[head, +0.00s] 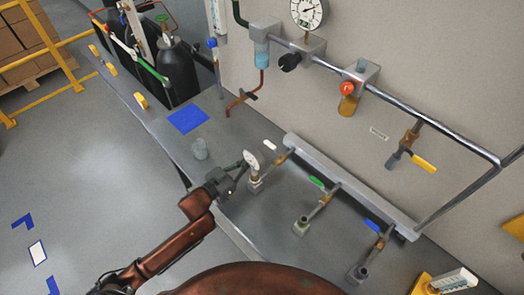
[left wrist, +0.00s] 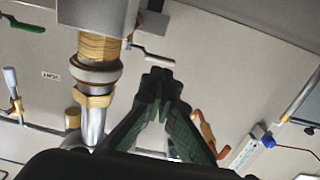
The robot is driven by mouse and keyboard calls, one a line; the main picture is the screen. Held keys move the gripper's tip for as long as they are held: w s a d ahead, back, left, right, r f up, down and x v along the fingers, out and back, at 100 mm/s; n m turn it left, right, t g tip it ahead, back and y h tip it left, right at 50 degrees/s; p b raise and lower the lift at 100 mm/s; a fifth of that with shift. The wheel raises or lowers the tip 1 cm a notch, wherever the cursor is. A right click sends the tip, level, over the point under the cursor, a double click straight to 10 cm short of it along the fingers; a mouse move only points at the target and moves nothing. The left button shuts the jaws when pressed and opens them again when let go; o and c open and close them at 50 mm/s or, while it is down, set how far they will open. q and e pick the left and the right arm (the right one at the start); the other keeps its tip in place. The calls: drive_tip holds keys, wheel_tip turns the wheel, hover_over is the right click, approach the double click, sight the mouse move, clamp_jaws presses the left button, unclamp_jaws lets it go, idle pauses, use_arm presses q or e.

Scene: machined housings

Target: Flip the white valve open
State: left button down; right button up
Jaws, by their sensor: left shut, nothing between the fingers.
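In the left wrist view the white handle (left wrist: 152,56) lies just beyond the fingertips, with a visible gap in the picture. My right gripper is not in view.
The green handle (head: 317,183) and blue handle (head: 372,226) sit on branches to the right. A brass-collared fitting (left wrist: 98,50) looms beside the fingers.

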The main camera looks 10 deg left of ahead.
sight(268, 145)
use_arm(q)
drive_tip(key=x, duration=0.5)
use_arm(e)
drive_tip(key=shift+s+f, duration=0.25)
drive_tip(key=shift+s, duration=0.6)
use_arm(q)
drive_tip(key=shift+a+h, duration=0.1)
drive_tip(key=shift+h, duration=0.2)
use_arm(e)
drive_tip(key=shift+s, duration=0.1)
